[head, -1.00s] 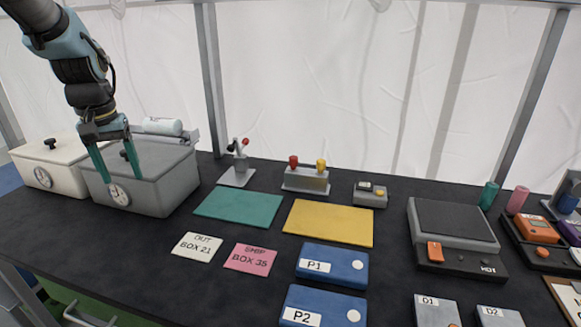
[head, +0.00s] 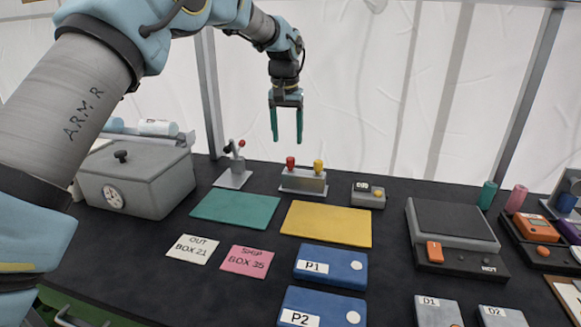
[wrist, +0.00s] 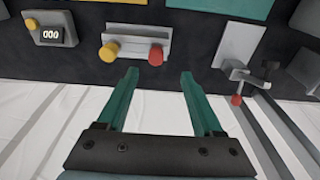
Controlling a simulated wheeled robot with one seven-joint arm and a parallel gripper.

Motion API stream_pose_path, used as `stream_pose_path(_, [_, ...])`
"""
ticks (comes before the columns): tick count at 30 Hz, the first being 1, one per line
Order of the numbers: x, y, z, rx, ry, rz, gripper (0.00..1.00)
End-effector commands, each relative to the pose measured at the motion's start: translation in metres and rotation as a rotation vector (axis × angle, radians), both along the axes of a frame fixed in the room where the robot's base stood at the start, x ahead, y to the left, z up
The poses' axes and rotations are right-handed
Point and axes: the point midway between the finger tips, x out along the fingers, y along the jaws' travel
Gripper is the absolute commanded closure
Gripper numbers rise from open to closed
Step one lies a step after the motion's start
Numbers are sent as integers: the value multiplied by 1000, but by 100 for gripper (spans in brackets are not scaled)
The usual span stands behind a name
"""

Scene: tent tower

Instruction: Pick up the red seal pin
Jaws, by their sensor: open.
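The red seal pin (head: 290,163) stands upright at the left of a small grey metal holder (head: 303,181) on the black table. A yellow-topped pin (head: 318,167) stands beside it on the right. In the wrist view the red pin (wrist: 156,55) shows just beyond the fingertips, between them, and the yellow pin (wrist: 109,52) is to its left. My gripper (head: 287,140) points down with its teal fingers apart and empty. It hangs above the holder, close over the red pin in the picture; its height above the pin is hard to judge.
A lever stand with a red knob (head: 234,167) is left of the holder. A small counter box (head: 368,195) is right. Green (head: 236,208) and yellow (head: 328,224) mats lie in front. A grey box with a dial (head: 139,180) stands at left.

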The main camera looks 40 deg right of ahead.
Motion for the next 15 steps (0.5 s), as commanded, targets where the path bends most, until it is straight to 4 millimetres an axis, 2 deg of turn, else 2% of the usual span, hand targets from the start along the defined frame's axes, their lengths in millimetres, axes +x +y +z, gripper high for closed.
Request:
stream_pose_path(3, [1, -2, -17, 2, 1, 1, 32])
stream_pose_path(11, [0, -4, -36, 2, 1, 1, 32])
stream_pose_path(15, [-4, -7, -55, 3, 2, 0, 32])
